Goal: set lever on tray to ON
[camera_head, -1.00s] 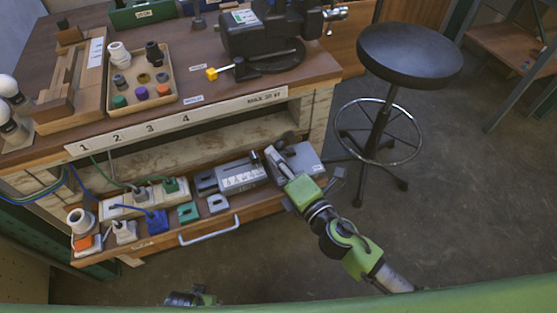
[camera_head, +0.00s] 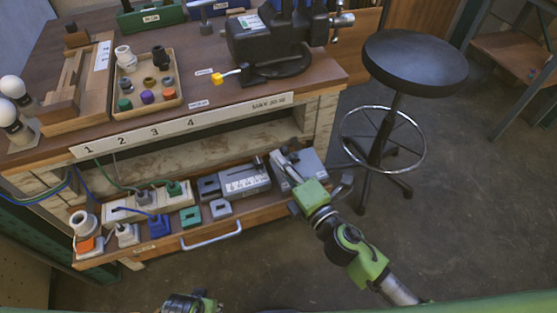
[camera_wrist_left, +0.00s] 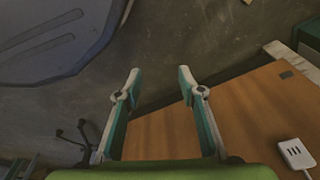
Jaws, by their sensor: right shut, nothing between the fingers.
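The pull-out tray (camera_head: 262,212), with a pale handle, sticks out below the bench top. On its right part sit a labelled grey box (camera_head: 240,181) and a plain grey box (camera_head: 312,161). A small dark knob (camera_head: 257,160) stands at the labelled box's right end; I cannot tell if it is the lever, and no ON mark is legible. My right gripper (camera_head: 279,158) is shut and empty, over the plain grey box and just right of the knob; contact is unclear. My left gripper (camera_wrist_left: 160,82) is open and empty, away from the tray.
Plugs, including a blue one (camera_head: 158,226), a power strip (camera_head: 118,211) and a white socket (camera_head: 83,223) fill the tray's left part. The bench edge (camera_head: 180,125) overhangs behind. A black stool (camera_head: 415,62) stands to the right. The floor in front is clear.

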